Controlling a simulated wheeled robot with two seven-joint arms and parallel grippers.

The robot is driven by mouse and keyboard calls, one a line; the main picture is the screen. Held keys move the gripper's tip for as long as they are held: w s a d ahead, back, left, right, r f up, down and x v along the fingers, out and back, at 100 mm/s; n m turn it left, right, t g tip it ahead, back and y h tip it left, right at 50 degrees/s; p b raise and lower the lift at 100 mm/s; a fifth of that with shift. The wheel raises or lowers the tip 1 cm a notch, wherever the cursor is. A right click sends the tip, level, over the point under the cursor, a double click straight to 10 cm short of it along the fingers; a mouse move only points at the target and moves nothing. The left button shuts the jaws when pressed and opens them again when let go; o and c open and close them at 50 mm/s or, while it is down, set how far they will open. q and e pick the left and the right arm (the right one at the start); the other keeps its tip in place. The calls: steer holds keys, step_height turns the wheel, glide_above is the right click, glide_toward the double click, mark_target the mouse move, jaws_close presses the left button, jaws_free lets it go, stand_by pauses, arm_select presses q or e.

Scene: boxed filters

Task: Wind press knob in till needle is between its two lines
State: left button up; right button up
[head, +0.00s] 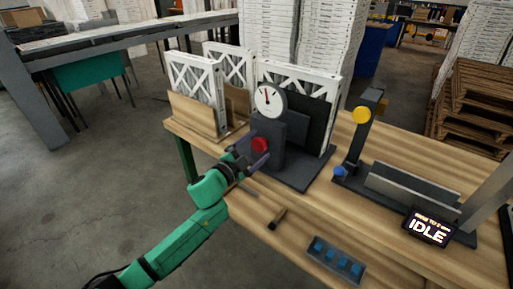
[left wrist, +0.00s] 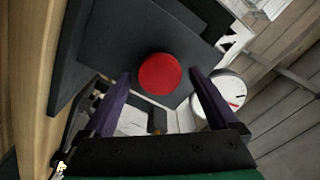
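The red press knob (head: 260,145) sits on the front of the dark press (head: 270,130), and it also shows in the left wrist view (left wrist: 159,74). The white dial (head: 268,100) is on top of the press, with a dark needle pointing near the top and a red mark close by. The dial's two lines are too small to tell apart. My left gripper (head: 256,152) is open, its fingers apart on either side of the knob. In the left wrist view the fingers (left wrist: 160,85) point toward the knob without visibly closing on it. My right gripper is not in view.
White-framed filters (head: 195,85) stand in a wooden rack left of the press. A sealing device (head: 355,140) with a yellow knob and a display reading IDLE (head: 428,229) stand at right. A brush-like tool (head: 277,218) and a blue-pegged tray (head: 337,259) lie in front.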

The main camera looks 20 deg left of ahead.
arm_select(q)
steer(key=shift+s+a+f, duration=0.15)
steer(key=shift+s, duration=0.25)
steer(key=b+v, duration=0.3)
steer(key=v, duration=1)
steer(key=shift+s, duration=0.35)
steer(key=shift+a, duration=0.1)
